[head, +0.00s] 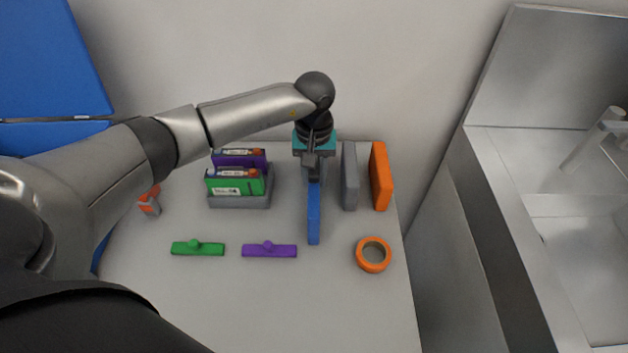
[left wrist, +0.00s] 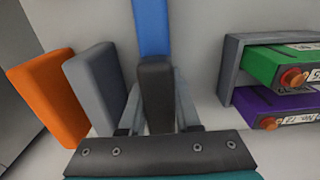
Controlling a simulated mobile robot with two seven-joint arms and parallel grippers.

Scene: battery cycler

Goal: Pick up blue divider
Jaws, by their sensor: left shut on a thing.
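The blue divider (head: 314,212) is a long, narrow blue slab in the middle of the table in the head view. My left gripper (head: 313,178) is over its far end and shut on it. In the left wrist view the blue divider (left wrist: 151,28) runs up from between the gripper's fingers (left wrist: 157,95), which hide its near part. I cannot tell whether the divider is lifted off the table. My right gripper is not in view.
A grey slab (head: 349,176) and an orange slab (head: 381,176) stand close on the right. A grey holder (head: 240,201) with green and purple batteries is on the left. Green (head: 198,248) and purple (head: 269,250) pieces and an orange ring (head: 373,255) lie in front.

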